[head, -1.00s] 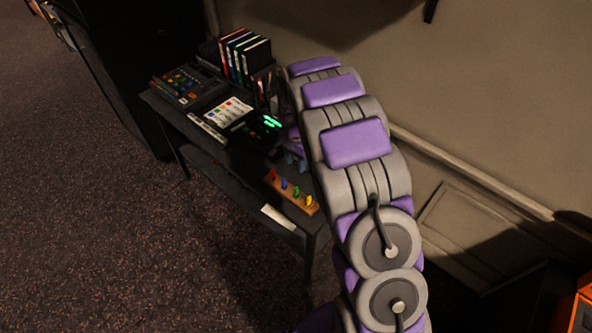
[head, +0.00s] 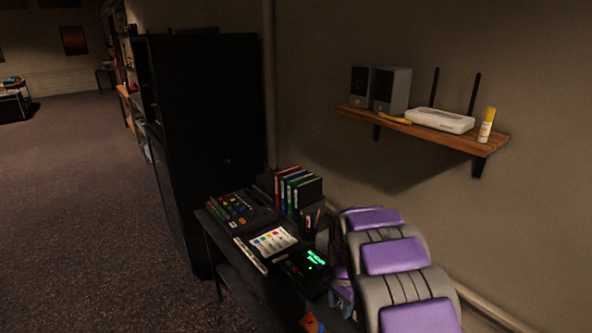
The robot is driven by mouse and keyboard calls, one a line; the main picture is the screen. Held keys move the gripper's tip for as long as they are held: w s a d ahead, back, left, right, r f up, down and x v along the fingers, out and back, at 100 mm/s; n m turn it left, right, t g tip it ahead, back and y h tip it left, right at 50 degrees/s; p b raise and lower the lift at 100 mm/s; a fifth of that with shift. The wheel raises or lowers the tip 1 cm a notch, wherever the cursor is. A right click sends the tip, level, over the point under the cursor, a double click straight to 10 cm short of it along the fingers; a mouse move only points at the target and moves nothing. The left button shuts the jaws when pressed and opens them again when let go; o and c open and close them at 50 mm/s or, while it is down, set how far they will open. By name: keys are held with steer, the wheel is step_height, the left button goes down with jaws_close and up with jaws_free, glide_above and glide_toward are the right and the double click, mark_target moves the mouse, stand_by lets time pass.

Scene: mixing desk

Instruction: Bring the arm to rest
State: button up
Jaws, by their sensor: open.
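My arm, with purple pads and grey links, rises from the bottom right of the head view and arches over the right part of the dark desk (head: 258,296). My gripper (head: 342,299) shows only in small part, low beside the arm, over the desk's right side. It is open, and I see nothing held in it. The arm hides much of it and the desk's right end.
The desk holds a mixing desk (head: 240,207), a tablet (head: 272,241), a device with green lit digits (head: 306,264), binders (head: 297,190) and a pen cup (head: 311,227). A wall shelf (head: 432,132) bears speakers (head: 392,90) and a router (head: 440,120). A black cabinet (head: 213,130) stands left.

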steer(key=s+r+n, duration=0.4)
steer(key=s+r, duration=0.9)
steer(key=s, duration=0.4)
steer(key=s+r+n+g, duration=0.1)
steer(key=s+n, duration=0.5)
steer(key=s, duration=1.7)
steer(key=shift+s+r+g, duration=0.3)
steer(key=shift+r, duration=0.45)
steer(key=shift+a, duration=0.1)
